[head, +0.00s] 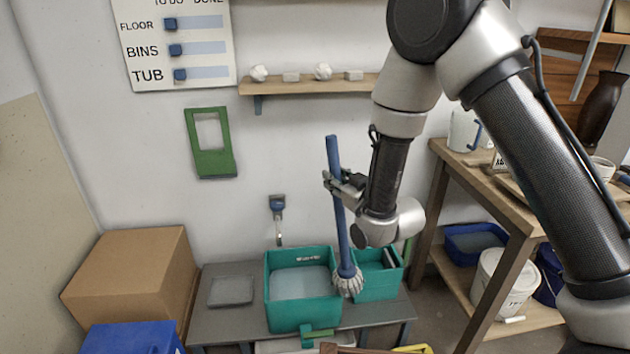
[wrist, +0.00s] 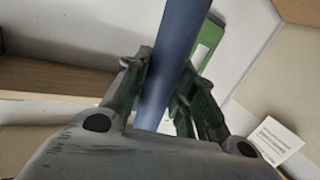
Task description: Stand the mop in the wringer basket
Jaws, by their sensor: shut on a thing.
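The mop (head: 341,222) has a blue handle and a pale string head (head: 348,282). My gripper (head: 334,183) is shut on the upper part of the handle, and the mop hangs slightly tilted. In the wrist view the blue handle (wrist: 172,70) runs between the two fingers. The mop head shows in front of the border between a large teal tub (head: 300,312) and a smaller teal box (head: 380,286) at its right. I cannot tell whether the head touches either. The smaller box may be the wringer basket; its inside is partly hidden by the mop and my arm.
The tub and box stand on a low grey bench (head: 232,319). A cardboard box (head: 135,278) and a blue bin (head: 133,338) are at the left. A wooden table (head: 470,172) stands at the right, and a wall shelf (head: 305,86) is above.

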